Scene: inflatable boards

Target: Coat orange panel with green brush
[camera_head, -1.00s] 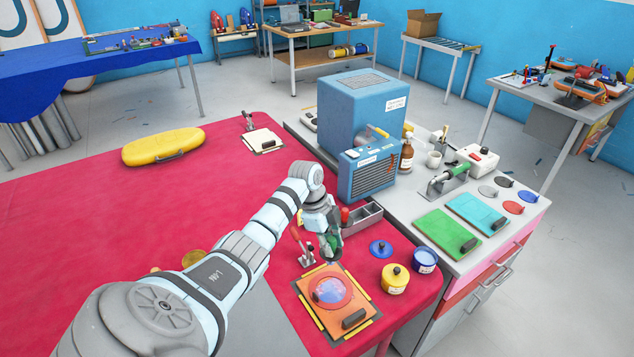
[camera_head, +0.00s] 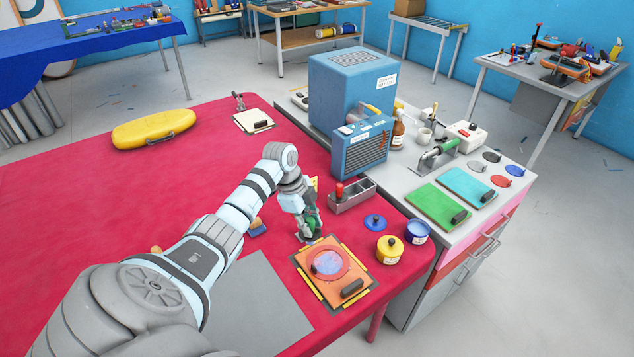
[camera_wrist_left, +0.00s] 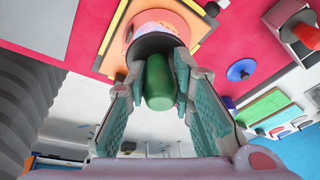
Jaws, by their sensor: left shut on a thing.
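The orange panel (camera_head: 312,262) lies on the red table in a dark frame with yellow edge strips. On it are a round red-rimmed patch with a bluish middle (camera_head: 328,263) and a black handle block (camera_head: 352,287). My left gripper (camera_head: 309,236) is at the panel's back left edge. It is shut on the green brush (camera_head: 311,217); its green handle (camera_wrist_left: 158,82) sits between the fingers in the wrist view, with a dark disc beyond it. The brush's working end is hidden, so I cannot tell whether it touches the panel. My right gripper is not in view.
A yellow tin (camera_head: 389,249), a blue tin (camera_head: 416,232) and a blue lid (camera_head: 375,222) stand right of the panel. A grey tray (camera_head: 352,197) and blue heater (camera_head: 360,148) stand behind. The red table is mostly clear at left.

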